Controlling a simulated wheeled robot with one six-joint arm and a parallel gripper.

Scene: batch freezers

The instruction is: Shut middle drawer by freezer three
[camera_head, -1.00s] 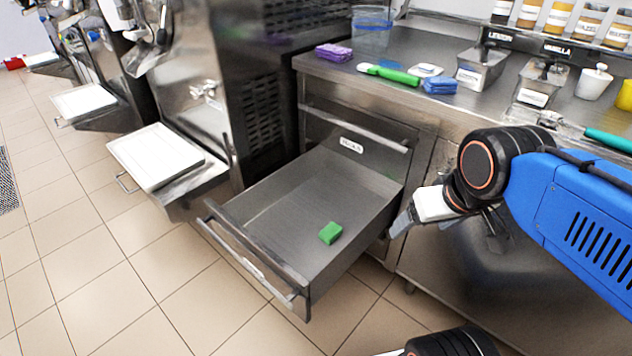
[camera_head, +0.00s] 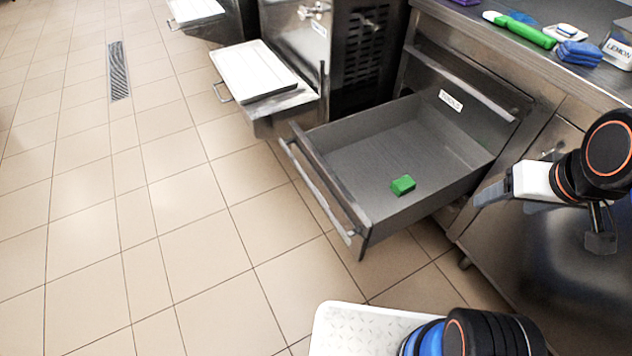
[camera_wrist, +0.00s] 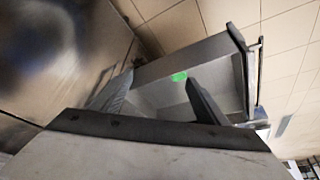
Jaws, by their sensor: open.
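The middle drawer (camera_head: 330,160) is pulled far out of the metal counter beside the freezer. It has a bar handle (camera_head: 318,192) along its front, and a small green block (camera_head: 403,185) lies inside. My gripper (camera_head: 488,192) is to the right of the drawer, close to its right side wall and apart from the handle. In the wrist view my gripper (camera_wrist: 160,98) is open and empty, with the drawer (camera_wrist: 185,60), its handle (camera_wrist: 258,80) and the green block (camera_wrist: 179,77) beyond the fingers.
A drawer front with a label (camera_head: 470,88) is shut above the open drawer. The freezer (camera_head: 365,50) stands to the left with a white tray (camera_head: 252,70) in front. Cloths and a green-handled tool (camera_head: 525,30) lie on the counter. The tiled floor at left is clear.

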